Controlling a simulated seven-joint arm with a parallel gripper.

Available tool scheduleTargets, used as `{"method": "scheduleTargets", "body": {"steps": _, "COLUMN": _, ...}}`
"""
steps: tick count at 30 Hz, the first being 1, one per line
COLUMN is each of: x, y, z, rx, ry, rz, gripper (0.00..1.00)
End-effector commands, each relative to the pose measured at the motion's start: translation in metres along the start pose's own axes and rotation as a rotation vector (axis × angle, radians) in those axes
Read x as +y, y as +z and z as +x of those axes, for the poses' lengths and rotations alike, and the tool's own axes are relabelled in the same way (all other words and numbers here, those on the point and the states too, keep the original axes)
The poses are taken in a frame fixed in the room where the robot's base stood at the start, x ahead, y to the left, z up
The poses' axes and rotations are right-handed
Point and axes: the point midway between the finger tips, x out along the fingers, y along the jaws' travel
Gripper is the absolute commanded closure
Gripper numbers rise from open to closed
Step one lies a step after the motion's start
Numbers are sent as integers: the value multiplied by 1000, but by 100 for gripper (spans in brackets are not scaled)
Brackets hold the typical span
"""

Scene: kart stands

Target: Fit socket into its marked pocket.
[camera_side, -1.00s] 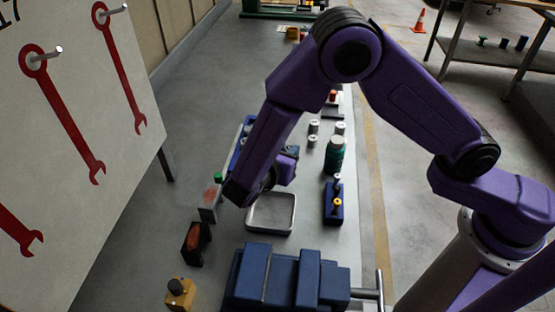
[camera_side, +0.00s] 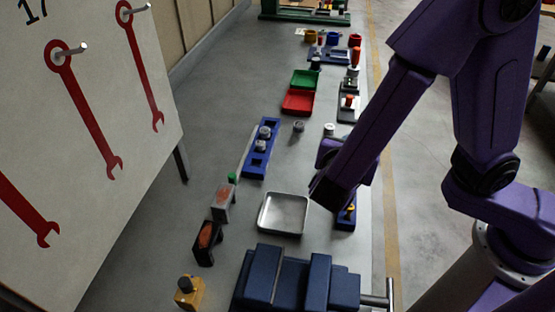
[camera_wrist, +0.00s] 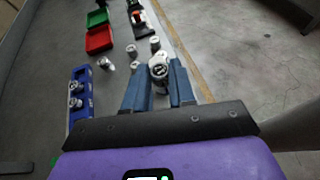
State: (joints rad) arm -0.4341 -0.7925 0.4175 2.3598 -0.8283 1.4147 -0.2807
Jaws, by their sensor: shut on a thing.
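My gripper (camera_wrist: 159,66) is shut on a silver socket (camera_wrist: 160,73), held between its two blue fingers in the wrist view. In the side view my gripper (camera_side: 332,186) is over the bench right of the blue rail; its fingers and the held socket are hidden there. The blue rail (camera_side: 250,170) has a row of pockets, two holding silver sockets (camera_side: 264,132). It also shows at the left in the wrist view (camera_wrist: 88,120), apart from the held socket. I cannot make out a pocket's mark.
A loose socket (camera_side: 298,126) and another (camera_side: 330,129) stand near the rail. A metal tray (camera_side: 262,222) and a blue vise (camera_side: 335,282) are nearer the camera. Red (camera_side: 298,103) and green (camera_side: 304,80) trays lie farther back.

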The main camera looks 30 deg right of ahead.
Motion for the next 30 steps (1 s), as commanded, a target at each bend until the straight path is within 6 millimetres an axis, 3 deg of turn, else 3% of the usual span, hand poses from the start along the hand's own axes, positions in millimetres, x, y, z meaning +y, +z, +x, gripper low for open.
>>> {"method": "scheduleTargets", "body": {"steps": 9, "x": 49, "y": 5, "z": -2, "rx": 3, "ry": 361, "rz": -140, "gripper": 100}}
{"method": "scheduleTargets", "body": {"steps": 15, "x": 69, "y": 3, "z": -10, "rx": 2, "ry": 522, "rz": -218, "gripper": 100}}
{"method": "scheduleTargets", "body": {"steps": 22, "x": 88, "y": -4, "z": -10, "rx": 0, "ry": 566, "rz": -244, "gripper": 100}}
{"method": "scheduleTargets", "body": {"steps": 30, "x": 142, "y": -26, "z": 4, "rx": 0, "ry": 564, "rz": -244, "gripper": 100}}
